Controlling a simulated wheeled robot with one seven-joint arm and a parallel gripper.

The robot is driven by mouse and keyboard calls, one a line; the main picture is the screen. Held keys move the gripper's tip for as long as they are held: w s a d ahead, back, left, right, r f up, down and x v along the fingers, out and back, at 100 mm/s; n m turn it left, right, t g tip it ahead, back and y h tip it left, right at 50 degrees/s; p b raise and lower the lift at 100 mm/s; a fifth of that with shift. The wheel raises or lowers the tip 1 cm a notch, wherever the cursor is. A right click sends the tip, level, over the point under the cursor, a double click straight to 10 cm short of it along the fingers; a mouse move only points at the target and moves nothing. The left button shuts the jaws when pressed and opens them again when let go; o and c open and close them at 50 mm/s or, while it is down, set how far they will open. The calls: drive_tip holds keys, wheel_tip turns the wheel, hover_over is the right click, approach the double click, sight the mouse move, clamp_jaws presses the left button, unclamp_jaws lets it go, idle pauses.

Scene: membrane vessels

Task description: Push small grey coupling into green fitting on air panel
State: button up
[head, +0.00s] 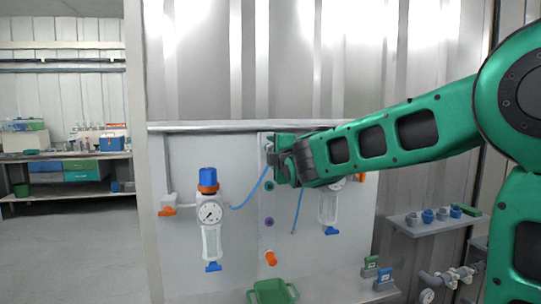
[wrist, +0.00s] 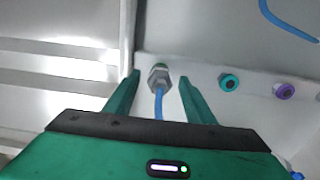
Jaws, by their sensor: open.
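The small grey coupling (wrist: 158,78) has a hex body, with a blue hose (wrist: 160,105) running from it towards my wrist. It sits at the green fitting (wrist: 161,66), of which only a green edge shows behind it; how deep it is seated I cannot tell. My gripper (wrist: 160,77) is open, one finger on each side of the coupling, with visible gaps on both sides. In the head view my gripper (head: 272,158) is at the upper middle of the air panel (head: 185,260) and hides the coupling and green fitting.
A teal fitting (head: 269,186), a purple fitting (head: 269,222) and an orange fitting (head: 271,258) run down the panel below my gripper. A blue-topped regulator with a gauge (head: 209,212) stands left. A green bin (head: 272,292) is below, and a shelf with couplings (head: 428,222) is right.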

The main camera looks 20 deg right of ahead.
drive_tip(key=s, duration=1)
drive_tip(key=shift+s, duration=0.2)
drive_tip(key=shift+f, duration=0.1)
drive_tip(key=s+d+f+m+g+h, duration=0.2)
drive_tip(key=s+d+f+m+g, duration=0.3)
drive_tip(key=d+f, duration=0.4)
drive_tip(key=s+d+f+m+g+h, duration=0.1)
drive_tip(key=s+d+f+m+g, duration=0.3)
drive_tip(key=s+d+f+m, duration=0.4)
drive_tip(key=s+f+m+g+y, duration=0.1)
drive_tip(key=s+f+m+g, duration=0.3)
drive_tip(key=s, duration=0.9)
drive_tip(key=s+f+m+g+y, duration=0.2)
drive_tip(key=s+f+m+g, duration=0.3)
drive_tip(key=s, duration=0.9)
wheel_tip(320, 180, down, 4)
drive_tip(key=shift+s+d+f+m+y, duration=0.2)
drive_tip(key=shift+d+m+y, duration=0.1)
drive_tip(key=shift+m, duration=0.8)
drive_tip(key=shift+w, duration=0.1)
